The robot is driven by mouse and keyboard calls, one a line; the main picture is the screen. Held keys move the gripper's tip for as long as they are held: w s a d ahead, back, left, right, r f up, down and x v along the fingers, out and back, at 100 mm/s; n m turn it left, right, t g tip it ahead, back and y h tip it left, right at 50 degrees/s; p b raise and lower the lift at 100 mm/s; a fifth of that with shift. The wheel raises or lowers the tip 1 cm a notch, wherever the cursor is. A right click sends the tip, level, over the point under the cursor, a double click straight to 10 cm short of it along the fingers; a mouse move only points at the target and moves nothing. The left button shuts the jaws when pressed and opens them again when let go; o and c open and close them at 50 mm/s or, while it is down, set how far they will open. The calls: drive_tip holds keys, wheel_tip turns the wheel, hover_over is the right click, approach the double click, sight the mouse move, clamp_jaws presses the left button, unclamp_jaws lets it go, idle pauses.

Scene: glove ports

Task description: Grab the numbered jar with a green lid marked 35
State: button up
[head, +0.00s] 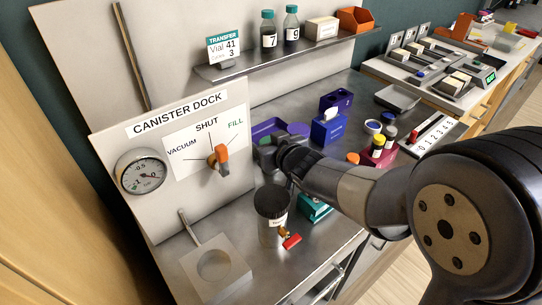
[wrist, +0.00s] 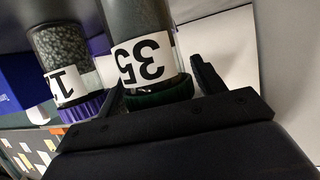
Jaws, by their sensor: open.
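The jar marked 35 (wrist: 140,52) has a white label and a green lid (wrist: 160,94). It appears upside down in the wrist view. My gripper (wrist: 157,84) is open, with one dark finger on each side of the lid end. I cannot tell whether either finger touches it. In the head view my gripper (head: 272,152) is low over the bench by a purple tray (head: 262,127). The arm hides most of what is there, and the label 35 cannot be made out.
A grey jar with a purple lid (wrist: 82,107) stands close beside the 35 jar. A dark-lidded canister (head: 271,215) stands in front of my gripper. A blue box (head: 328,128) and a dark red rack (head: 378,152) stand to the right. A shelf (head: 285,60) runs above.

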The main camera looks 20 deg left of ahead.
drive_tip(key=c, duration=0.8)
